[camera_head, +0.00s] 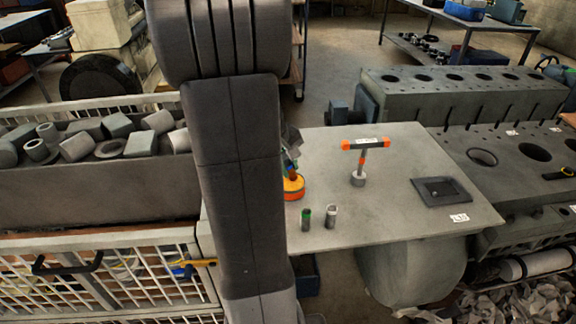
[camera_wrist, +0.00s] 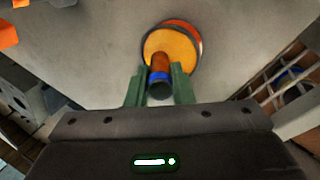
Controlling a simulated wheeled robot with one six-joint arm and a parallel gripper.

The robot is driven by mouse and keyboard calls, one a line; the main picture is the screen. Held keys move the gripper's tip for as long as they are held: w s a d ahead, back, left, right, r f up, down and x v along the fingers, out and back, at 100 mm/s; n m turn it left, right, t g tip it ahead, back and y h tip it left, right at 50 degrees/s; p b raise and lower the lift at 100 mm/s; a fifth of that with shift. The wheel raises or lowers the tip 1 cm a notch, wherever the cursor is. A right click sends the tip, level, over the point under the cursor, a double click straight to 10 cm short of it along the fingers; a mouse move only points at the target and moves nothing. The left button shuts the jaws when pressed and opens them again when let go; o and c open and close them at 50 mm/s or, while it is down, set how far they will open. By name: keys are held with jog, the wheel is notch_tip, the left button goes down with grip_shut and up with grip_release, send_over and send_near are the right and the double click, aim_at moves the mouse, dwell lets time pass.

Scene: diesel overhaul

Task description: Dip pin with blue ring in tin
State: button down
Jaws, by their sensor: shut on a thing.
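The tin (camera_head: 294,190) is a round orange pot on the grey table, partly hidden behind my arm. In the wrist view the tin (camera_wrist: 184,38) shows yellow-orange inside. My gripper (camera_wrist: 159,88) is shut on the pin with blue ring (camera_wrist: 159,64), between its green fingers. The pin has a brown-orange length, a blue ring and a dark near end. Its far end lies over the tin's yellow-orange inside; I cannot tell how deep it sits. In the head view my gripper (camera_head: 290,157) is mostly hidden by my arm, just above the tin.
A pin with a green ring (camera_head: 306,219) and one with a pale ring (camera_head: 331,217) stand near the table's (camera_head: 400,228) front edge. An orange-ended T-handled tool (camera_head: 365,145) stands right of the tin. A dark square tray (camera_head: 441,191) lies further right, beside the engine block (camera_head: 460,97).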

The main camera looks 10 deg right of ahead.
jog(key=shift+r+p, duration=2.25)
jog(key=shift+r, duration=1)
jog(key=shift+f, duration=0.1)
